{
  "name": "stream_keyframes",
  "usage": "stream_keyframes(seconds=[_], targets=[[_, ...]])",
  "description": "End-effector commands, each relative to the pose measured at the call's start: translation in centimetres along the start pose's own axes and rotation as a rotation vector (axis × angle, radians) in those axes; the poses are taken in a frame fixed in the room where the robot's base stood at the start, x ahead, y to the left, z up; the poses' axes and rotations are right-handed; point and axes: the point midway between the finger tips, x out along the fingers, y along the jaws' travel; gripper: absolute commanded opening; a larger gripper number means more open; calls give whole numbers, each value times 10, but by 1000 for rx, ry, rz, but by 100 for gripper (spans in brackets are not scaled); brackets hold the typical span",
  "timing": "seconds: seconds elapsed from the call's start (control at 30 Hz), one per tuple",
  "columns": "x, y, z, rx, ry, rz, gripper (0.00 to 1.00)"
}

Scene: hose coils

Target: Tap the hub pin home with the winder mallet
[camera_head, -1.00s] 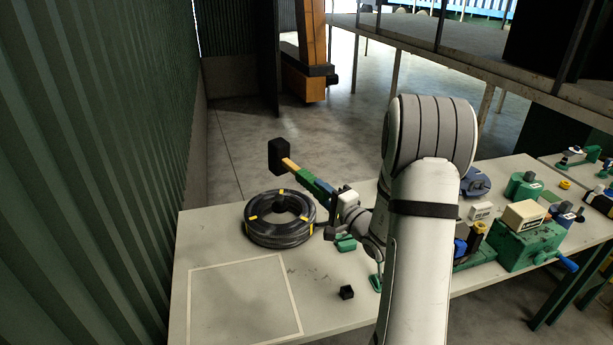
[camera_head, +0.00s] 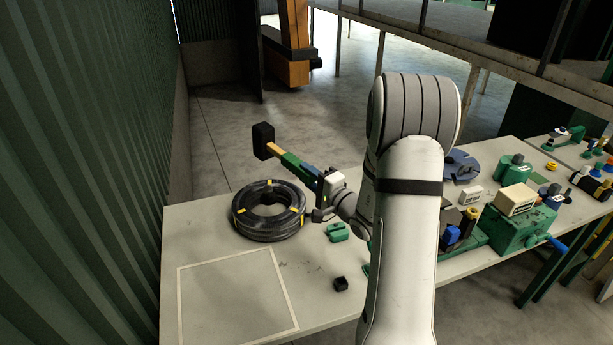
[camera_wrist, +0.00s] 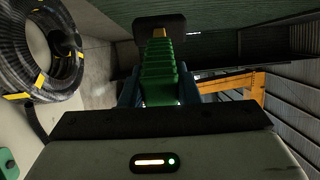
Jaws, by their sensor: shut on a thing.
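The winder mallet has a black head (camera_head: 263,141), a short wooden neck and a green grip (camera_head: 298,168). My gripper (camera_head: 318,181) is shut on the green grip. The mallet is held up above the table, its head raised toward the upper left, behind and above the hose coil. In the wrist view the green ribbed grip (camera_wrist: 160,75) runs up between my fingers to the dark head (camera_wrist: 160,27). The hub pin cannot be made out for certain in either view.
A black hose coil with yellow bands (camera_head: 268,212) lies on the table, near a taped square (camera_head: 238,295). A green block (camera_head: 338,232) and small black cube (camera_head: 341,284) lie to its right. Green machinery (camera_head: 515,230) crowds the table's right side.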

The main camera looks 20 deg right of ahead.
Motion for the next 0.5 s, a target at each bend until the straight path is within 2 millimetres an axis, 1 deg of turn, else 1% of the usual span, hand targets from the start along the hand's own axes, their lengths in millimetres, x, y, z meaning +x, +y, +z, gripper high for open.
stream_keyframes(seconds=[0.03,0.2,0.3,0.5], targets=[[1,-4,0,-3,-1,-1,0],[1,-7,0,-8,-1,64,0],[0,7,0,-7,0,67,0],[-1,20,0,-8,-1,66,0]])
